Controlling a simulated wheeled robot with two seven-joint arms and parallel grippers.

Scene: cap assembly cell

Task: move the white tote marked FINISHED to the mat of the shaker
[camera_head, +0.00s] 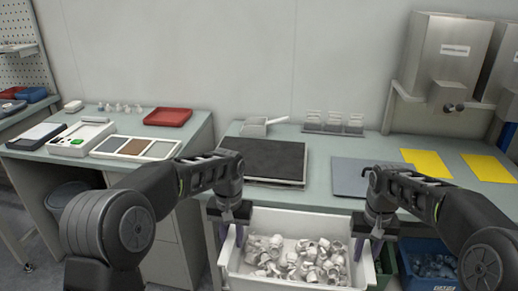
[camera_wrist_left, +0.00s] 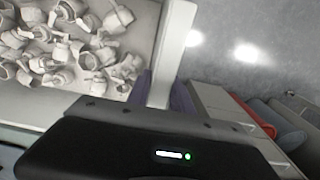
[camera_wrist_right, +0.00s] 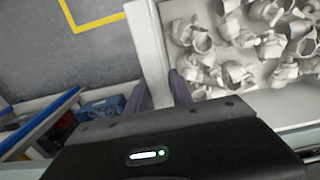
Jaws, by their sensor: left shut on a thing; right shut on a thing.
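The white tote (camera_head: 300,217) is full of white cap-like parts and is in front of the table edge, below the tabletop. No FINISHED mark is readable on it. My left gripper (camera_head: 237,229) is shut on its left wall, which also shows in the left wrist view (camera_wrist_left: 174,50). My right gripper (camera_head: 376,238) is shut on its right wall, seen in the right wrist view (camera_wrist_right: 147,50). A black square pad on a pale base (camera_head: 272,160) lies on the table behind the tote. A flat grey-blue mat (camera_head: 347,180) lies to its right. I cannot tell which belongs to the shaker.
Two yellow mats (camera_head: 428,163) lie at the right below steel dispensers (camera_head: 447,50). A white scoop (camera_head: 255,127) and small racks (camera_head: 333,124) stand at the back. A red tray (camera_head: 168,117) is on the left bench.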

